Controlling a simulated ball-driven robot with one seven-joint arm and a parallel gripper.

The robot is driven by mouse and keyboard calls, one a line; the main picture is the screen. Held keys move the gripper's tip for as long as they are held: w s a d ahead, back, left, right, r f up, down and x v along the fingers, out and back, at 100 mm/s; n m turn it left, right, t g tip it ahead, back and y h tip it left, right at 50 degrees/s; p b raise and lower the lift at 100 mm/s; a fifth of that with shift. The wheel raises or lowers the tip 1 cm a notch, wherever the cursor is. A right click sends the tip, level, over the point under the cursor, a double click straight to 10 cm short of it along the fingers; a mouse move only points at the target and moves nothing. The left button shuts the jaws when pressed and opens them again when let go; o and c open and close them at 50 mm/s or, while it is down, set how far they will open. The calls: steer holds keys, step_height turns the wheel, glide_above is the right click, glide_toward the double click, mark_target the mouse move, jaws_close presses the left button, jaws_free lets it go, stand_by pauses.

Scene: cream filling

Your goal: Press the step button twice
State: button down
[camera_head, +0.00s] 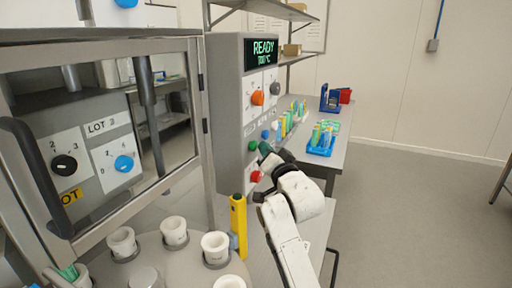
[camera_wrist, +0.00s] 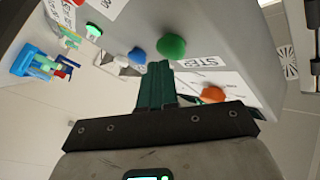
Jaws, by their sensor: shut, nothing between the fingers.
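A round green button (camera_head: 253,145) sits on the front of the grey control cabinet (camera_head: 227,110). In the wrist view the green button (camera_wrist: 171,46) is beside a white STEP label (camera_wrist: 200,62), which reads upside down there. My gripper (camera_head: 264,148) has dark green fingers, closed together and empty. In the wrist view the fingertips (camera_wrist: 158,64) point at the panel just beside the green button. I cannot tell whether they touch it.
A blue button (camera_wrist: 137,55) and an orange knob (camera_wrist: 213,94) are close by. A red button (camera_head: 256,176) is lower on the cabinet. A yellow post (camera_head: 239,220) and white cups (camera_head: 174,231) stand near my arm. Blue racks (camera_head: 321,142) stand on the bench; open floor lies right.

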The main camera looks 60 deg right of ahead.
steer(key=shift+w, duration=0.55)
stand_by(0.4)
steer(key=shift+s, duration=0.1)
steer(key=shift+s+p, duration=0.35)
steer(key=shift+s, duration=0.65)
steer(key=shift+s+d+p, duration=0.2)
steer(key=shift+s+p, duration=0.55)
steer(key=shift+s, duration=1.65)
